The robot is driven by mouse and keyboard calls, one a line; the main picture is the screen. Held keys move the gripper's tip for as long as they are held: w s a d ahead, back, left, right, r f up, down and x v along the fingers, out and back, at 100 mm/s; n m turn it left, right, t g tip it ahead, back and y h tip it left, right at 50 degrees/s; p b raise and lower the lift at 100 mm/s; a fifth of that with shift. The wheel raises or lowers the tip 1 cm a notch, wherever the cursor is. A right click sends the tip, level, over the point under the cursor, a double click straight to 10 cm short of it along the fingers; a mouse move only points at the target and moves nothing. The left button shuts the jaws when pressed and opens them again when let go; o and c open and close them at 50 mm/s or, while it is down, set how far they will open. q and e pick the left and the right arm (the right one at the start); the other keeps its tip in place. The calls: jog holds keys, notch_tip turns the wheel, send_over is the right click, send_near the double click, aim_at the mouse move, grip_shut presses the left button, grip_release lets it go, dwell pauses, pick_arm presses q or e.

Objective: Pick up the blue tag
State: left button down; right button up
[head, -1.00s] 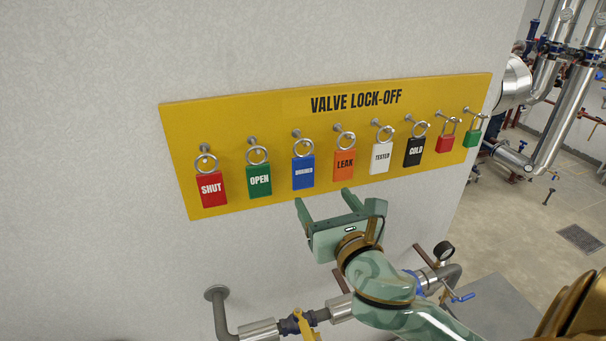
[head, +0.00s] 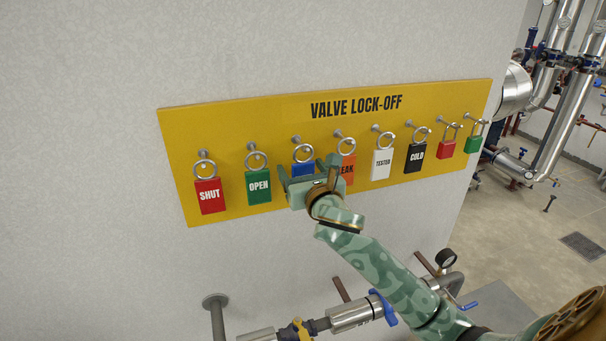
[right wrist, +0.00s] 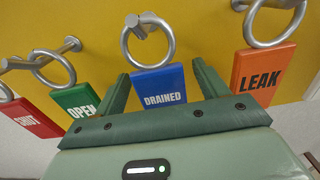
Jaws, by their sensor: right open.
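The blue tag (head: 303,169) hangs by its ring from a peg on the yellow board. In the head view my right gripper hides most of it. In the right wrist view the blue tag (right wrist: 160,88) reads DRAINED, with its metal ring (right wrist: 147,40) above it. My right gripper (head: 308,172) is open in front of the tag. In the right wrist view its two fingers (right wrist: 162,88) stand one on each side of the blue tag, with nothing gripped. My left gripper is not in view.
The green OPEN tag (head: 258,186) hangs to the left and the orange LEAK tag (head: 347,168) to the right, partly hidden by my gripper. A red SHUT tag (head: 209,195) and several others hang along the board (head: 240,120). Pipes with a blue-handled valve (head: 383,307) run below.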

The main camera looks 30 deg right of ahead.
jog(key=c, duration=1.1)
jog(key=shift+r, duration=0.5)
jog(key=p+v, duration=0.1)
jog(key=v, duration=0.5)
jog(key=p+v, duration=0.2)
jog(key=v, duration=0.4)
jog(key=p+v, duration=0.1)
jog(key=v, duration=0.5)
jog(key=shift+d+r+p, duration=0.1)
jog(key=shift+r+p, duration=0.15)
jog(key=shift+p, duration=0.05)
jog(key=shift+w, duration=0.15)
